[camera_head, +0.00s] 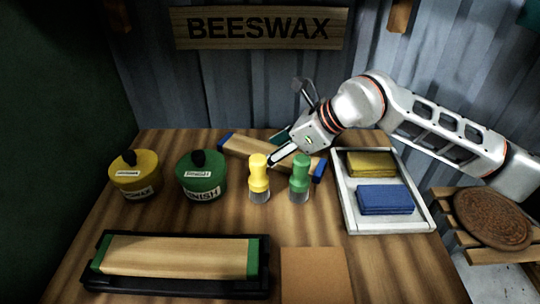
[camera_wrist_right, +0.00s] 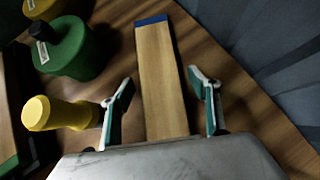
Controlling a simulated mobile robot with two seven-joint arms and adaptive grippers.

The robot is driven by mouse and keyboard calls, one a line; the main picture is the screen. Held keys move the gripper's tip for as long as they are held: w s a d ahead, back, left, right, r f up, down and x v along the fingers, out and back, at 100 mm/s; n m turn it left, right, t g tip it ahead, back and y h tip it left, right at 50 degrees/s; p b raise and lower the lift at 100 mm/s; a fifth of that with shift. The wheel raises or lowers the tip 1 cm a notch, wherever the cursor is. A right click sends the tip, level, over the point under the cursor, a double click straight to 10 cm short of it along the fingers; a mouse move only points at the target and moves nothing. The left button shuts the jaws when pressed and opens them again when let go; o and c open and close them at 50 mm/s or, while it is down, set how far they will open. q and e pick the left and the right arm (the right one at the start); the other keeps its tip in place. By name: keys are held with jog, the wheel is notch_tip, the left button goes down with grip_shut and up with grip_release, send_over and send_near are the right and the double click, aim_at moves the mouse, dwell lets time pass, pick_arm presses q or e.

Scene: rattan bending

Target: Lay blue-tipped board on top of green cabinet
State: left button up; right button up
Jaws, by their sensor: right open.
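The blue-tipped board (camera_head: 245,149) lies slanted on the wooden table, behind the yellow and green brushes. In the right wrist view the board (camera_wrist_right: 160,60) runs up between the fingers, with one blue end at the top. My right gripper (camera_head: 277,148) is over the middle of the board. In its wrist view the right gripper (camera_wrist_right: 161,88) is open, one finger on each side of the board; contact is not visible. No green cabinet can be made out for sure; a dark green surface (camera_head: 45,130) fills the left edge. My left gripper is not in view.
A yellow brush (camera_head: 258,172) and green brush (camera_head: 300,172) stand close in front of the board. Yellow (camera_head: 135,178) and green (camera_head: 201,180) pots stand left. A white tray (camera_head: 424,213) holds yellow and blue pads. A green-tipped board (camera_head: 175,256) sits in a black holder (camera_head: 180,292).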

jog(key=shift+r, duration=0.1)
jog(key=c, duration=1.4)
jog(key=shift+o, duration=0.2)
jog(key=shift+r, duration=0.1)
